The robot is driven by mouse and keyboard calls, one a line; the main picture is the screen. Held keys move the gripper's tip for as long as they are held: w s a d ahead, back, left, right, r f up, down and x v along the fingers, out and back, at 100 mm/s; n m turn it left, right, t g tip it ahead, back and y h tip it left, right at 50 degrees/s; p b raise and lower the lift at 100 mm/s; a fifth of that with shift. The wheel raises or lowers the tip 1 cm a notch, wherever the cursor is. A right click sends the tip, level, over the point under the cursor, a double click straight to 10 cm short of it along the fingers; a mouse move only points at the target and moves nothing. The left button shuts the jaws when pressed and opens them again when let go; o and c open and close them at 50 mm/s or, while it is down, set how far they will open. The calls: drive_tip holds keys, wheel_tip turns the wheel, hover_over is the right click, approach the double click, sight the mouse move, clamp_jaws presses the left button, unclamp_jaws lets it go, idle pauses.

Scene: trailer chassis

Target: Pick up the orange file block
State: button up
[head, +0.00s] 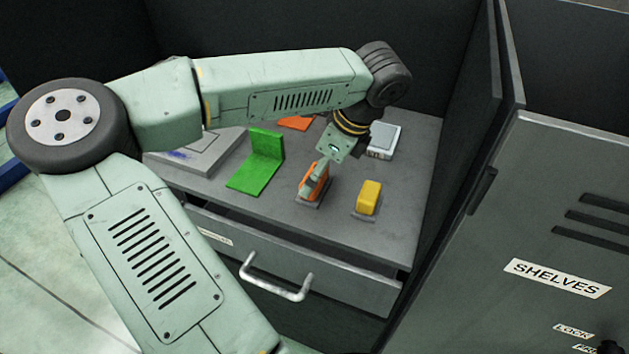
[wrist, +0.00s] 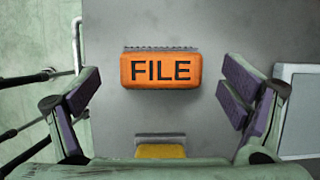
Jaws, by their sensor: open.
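The orange file block (wrist: 160,70), marked FILE in black, sits on the grey desk top in front of my gripper. In the head view the orange file block (head: 308,188) is partly hidden behind a finger of my gripper (head: 318,172). In the wrist view my gripper (wrist: 160,103) is open. Its two purple-padded fingers stand wide to the left and right of the block, with space on both sides. Nothing is held.
A yellow block (head: 369,197) stands just right of the orange one. A green L-shaped piece (head: 258,165) is to the left. A grey-white box (head: 384,139) and a flat orange item (head: 296,123) lie behind. Dark walls bound the desk (head: 405,200) at the back and right.

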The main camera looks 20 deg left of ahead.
drive_tip(key=shift+x, duration=1.2)
drive_tip(key=c, duration=1.3)
